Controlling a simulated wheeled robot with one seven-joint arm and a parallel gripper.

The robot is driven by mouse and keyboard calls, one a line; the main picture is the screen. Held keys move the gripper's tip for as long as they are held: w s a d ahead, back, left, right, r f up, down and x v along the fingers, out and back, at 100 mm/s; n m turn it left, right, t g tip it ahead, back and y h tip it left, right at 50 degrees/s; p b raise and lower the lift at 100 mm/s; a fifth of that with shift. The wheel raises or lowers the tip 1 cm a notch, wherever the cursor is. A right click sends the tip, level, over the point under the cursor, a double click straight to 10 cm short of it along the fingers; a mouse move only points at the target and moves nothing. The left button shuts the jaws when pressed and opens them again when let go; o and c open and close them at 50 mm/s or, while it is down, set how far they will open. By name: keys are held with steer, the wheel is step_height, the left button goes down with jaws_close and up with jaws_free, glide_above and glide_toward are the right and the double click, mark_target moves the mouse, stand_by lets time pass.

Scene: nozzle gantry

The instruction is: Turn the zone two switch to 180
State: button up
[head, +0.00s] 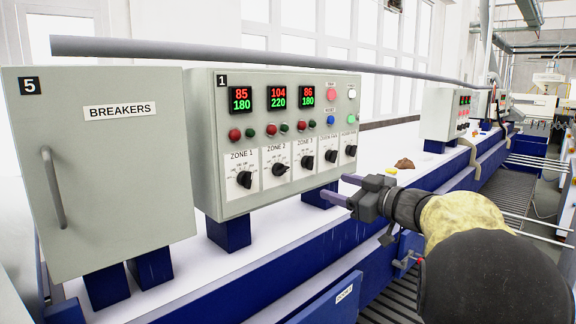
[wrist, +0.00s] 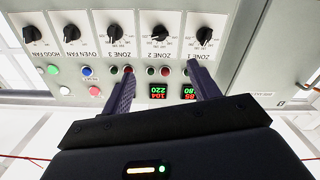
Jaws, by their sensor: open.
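The zone two switch (head: 279,169) is a black rotary knob on a white plate in the middle of the grey control panel (head: 206,150). Its pointer setting is too small to read surely. The display above it (head: 278,97) shows 104 in red and 220 in green. My gripper (head: 333,187) is open and empty, in front of the panel's lower right, apart from the knobs. In the wrist view the picture is upside down, and the zone two knob (wrist: 159,32) shows beyond the gap between the two fingers (wrist: 160,74).
Zone one (head: 244,179) and zone three (head: 308,162) knobs flank it closely. Fan knobs (head: 351,150) sit at the right, with indicator lamps and buttons above. A breaker cabinet (head: 120,190) with a protruding handle (head: 54,187) stands left. A grey pipe (head: 250,54) runs above.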

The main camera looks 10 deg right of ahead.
mark_target(285, 171)
steer(key=shift+w+a, duration=0.15)
steer(key=p+x, duration=0.6)
steer(key=x, duration=1.1)
steer(key=shift+w+p, duration=0.1)
steer(key=shift+p, duration=0.3)
steer(key=shift+f, duration=0.1)
steer(key=c, duration=1)
